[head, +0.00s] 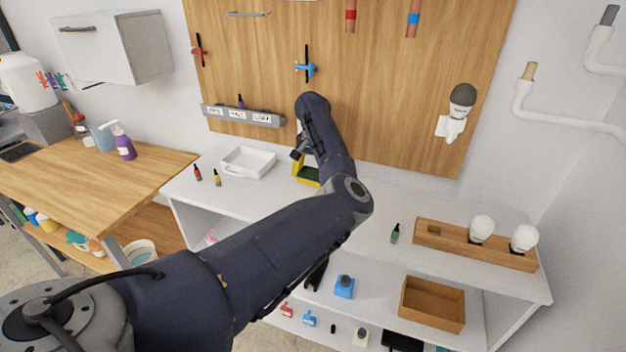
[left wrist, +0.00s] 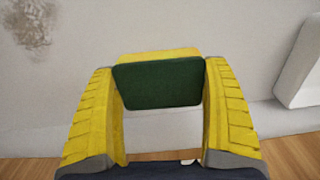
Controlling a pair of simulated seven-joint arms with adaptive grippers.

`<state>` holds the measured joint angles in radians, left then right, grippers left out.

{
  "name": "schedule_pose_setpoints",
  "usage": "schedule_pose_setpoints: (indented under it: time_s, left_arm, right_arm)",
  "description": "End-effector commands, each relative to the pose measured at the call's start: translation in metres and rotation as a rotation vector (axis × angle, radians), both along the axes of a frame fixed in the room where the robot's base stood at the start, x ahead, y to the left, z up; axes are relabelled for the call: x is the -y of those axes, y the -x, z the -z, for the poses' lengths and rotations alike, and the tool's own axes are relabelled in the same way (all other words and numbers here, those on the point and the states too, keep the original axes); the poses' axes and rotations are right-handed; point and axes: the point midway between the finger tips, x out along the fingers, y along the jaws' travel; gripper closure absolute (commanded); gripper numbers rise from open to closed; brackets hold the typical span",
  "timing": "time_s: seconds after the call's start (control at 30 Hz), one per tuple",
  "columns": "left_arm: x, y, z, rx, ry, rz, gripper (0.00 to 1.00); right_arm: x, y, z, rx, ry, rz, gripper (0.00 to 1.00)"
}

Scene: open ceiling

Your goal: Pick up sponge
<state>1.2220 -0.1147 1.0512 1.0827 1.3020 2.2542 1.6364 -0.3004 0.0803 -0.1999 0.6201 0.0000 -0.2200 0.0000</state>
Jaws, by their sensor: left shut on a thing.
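The sponge (left wrist: 158,84) is a block with a dark green face and a yellow layer, seen between the yellow fingers in the left wrist view. My left gripper (left wrist: 160,92) is shut on it, one finger against each end. In the head view the gripper (head: 306,170) is low over the white counter (head: 375,210), near the wooden board, and my arm partly covers it. Only a small green and yellow patch shows there. I cannot tell whether the sponge touches the counter. My right gripper is not in view.
A white tray (head: 249,162) and red and yellow bottles (head: 217,178) stand left of the gripper. A green bottle (head: 395,233) and a wooden bulb holder (head: 474,246) stand right. The wooden board (head: 370,100) rises behind. The counter's middle right is fairly clear.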

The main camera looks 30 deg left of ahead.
Motion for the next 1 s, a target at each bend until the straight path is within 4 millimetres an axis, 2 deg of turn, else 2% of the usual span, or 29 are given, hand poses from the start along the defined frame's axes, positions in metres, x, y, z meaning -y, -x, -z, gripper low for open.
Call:
schedule_pose_setpoints:
  time_s: [0.27,0.57,1.0]
  left_arm:
    - [0.0,-0.001,-0.054,0.005,0.0,-0.001,0.27]
    - [0.01,0.045,-0.05,0.002,0.001,-0.003,0.27]
    - [0.028,0.132,-0.049,0.001,0.0,-0.003,0.27]
  right_arm:
    - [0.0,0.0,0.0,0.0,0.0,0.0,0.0]
    - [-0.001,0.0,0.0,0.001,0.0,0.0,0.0]
    - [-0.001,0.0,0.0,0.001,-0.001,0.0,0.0]
